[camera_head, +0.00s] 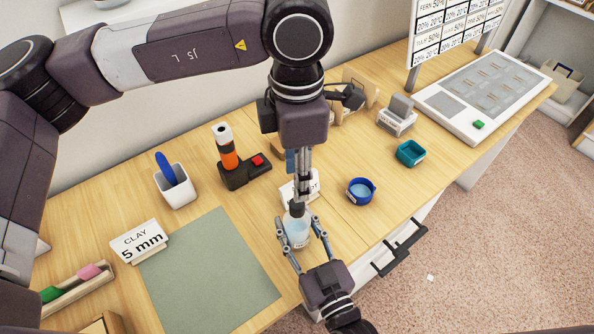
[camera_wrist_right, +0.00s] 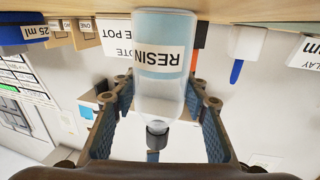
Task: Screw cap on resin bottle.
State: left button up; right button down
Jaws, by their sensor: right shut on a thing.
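The resin bottle (camera_head: 297,232) is clear with pale blue content and stands upright near the table's front edge. In the right wrist view the RESIN bottle (camera_wrist_right: 160,88) appears upside down, its neck toward the bottom. My right gripper (camera_head: 298,222) is shut on the bottle, a finger on each side. My left gripper (camera_head: 299,203) points straight down over the bottle's mouth, its fingers close together. A dark piece (camera_wrist_right: 157,142) shows at the neck in the right wrist view. I cannot tell whether it is the cap or my left fingertips.
A blue round container (camera_head: 361,191) and a teal dish (camera_head: 410,153) stand to the right. An orange and black tool (camera_head: 229,158) and a white cup (camera_head: 175,186) stand left. The green mat (camera_head: 210,270) is bare. A white card (camera_head: 297,188) stands behind the bottle.

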pick_arm(q)
jog(key=shift+f, duration=4)
grip_shut()
jog(key=shift+o, duration=0.5)
grip_release()
